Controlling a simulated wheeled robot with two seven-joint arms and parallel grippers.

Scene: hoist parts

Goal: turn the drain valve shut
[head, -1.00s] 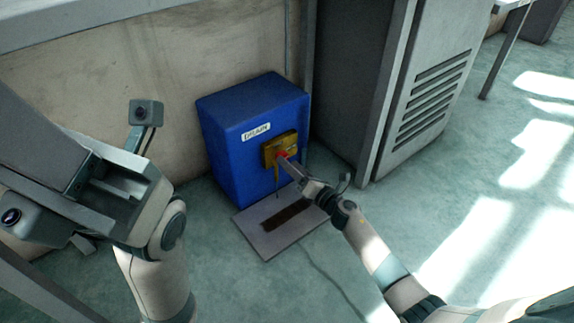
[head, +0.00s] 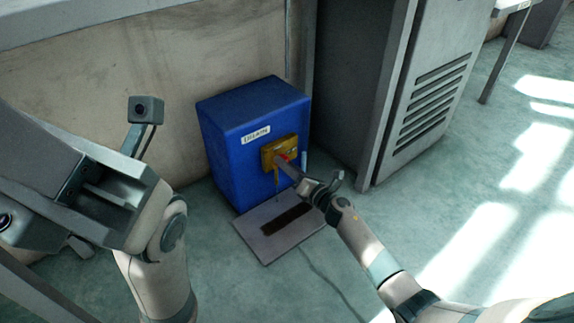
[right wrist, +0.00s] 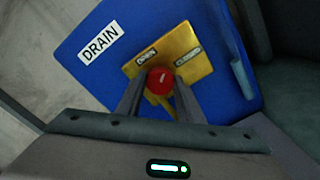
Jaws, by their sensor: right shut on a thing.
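The drain valve is on a blue box (head: 230,165) with a white DRAIN label, which also shows in the right wrist view (right wrist: 101,43). A yellow plate (right wrist: 200,66) on the box carries OPEN and CLOSED labels. A red valve knob (right wrist: 159,78) sits in front of the plate, below and between the labels. My right gripper (head: 284,164) is shut on the red knob, with a finger on either side. The fingers hide part of the knob and plate, and I cannot read its setting. My left gripper (head: 115,205) is at the left, away from the box; its fingertips are unclear.
A flat grey plate (head: 262,250) with a dark strip lies on the floor before the box. A grey vented cabinet (head: 400,150) stands close on the right. A pale blue piece (head: 304,159) shows at the box's right edge.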

